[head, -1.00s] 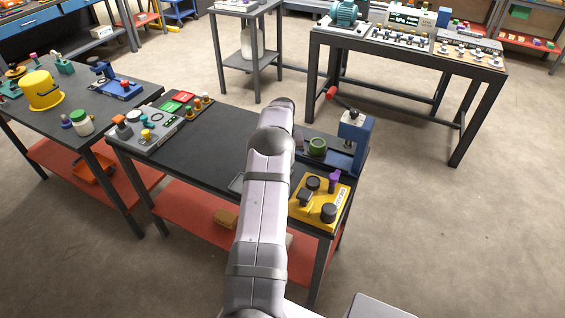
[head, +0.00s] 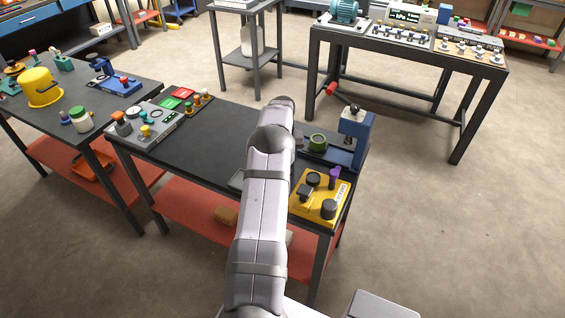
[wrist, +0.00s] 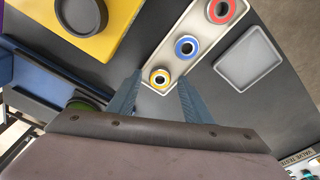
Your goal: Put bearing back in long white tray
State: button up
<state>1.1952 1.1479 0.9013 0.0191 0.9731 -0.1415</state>
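In the wrist view a long white tray (wrist: 176,60) runs from the middle toward the upper right. Three ring-shaped bearings sit in it in a row: a red one (wrist: 221,10), a blue one (wrist: 187,47) and a smaller yellow one (wrist: 160,78) at the near end. My gripper (wrist: 161,84) is open, with its two blue-grey fingers apart on either side of the tray's near end and the yellow bearing showing between the tips. I cannot tell how high the tips are above it. In the head view my arm hides the gripper and the long tray.
A square grey tray (wrist: 250,56) lies right of the long tray. A yellow block with black knobs (head: 321,205) and a blue press (head: 352,140) with a green ring (head: 317,143) stand at the bench's right end.

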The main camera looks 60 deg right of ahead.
jog(key=shift+r, duration=0.1)
jog(key=shift+r+p, duration=0.6)
jog(key=shift+r, duration=0.1)
jog(key=shift+r+b, duration=0.4)
jog(key=shift+b, duration=0.05)
notch_tip(320, 180, up, 11)
jog(key=a+b, duration=0.1)
jog(key=b, duration=0.1)
jog(key=shift+s+a+f, duration=0.15)
jog(key=shift+s, duration=0.2)
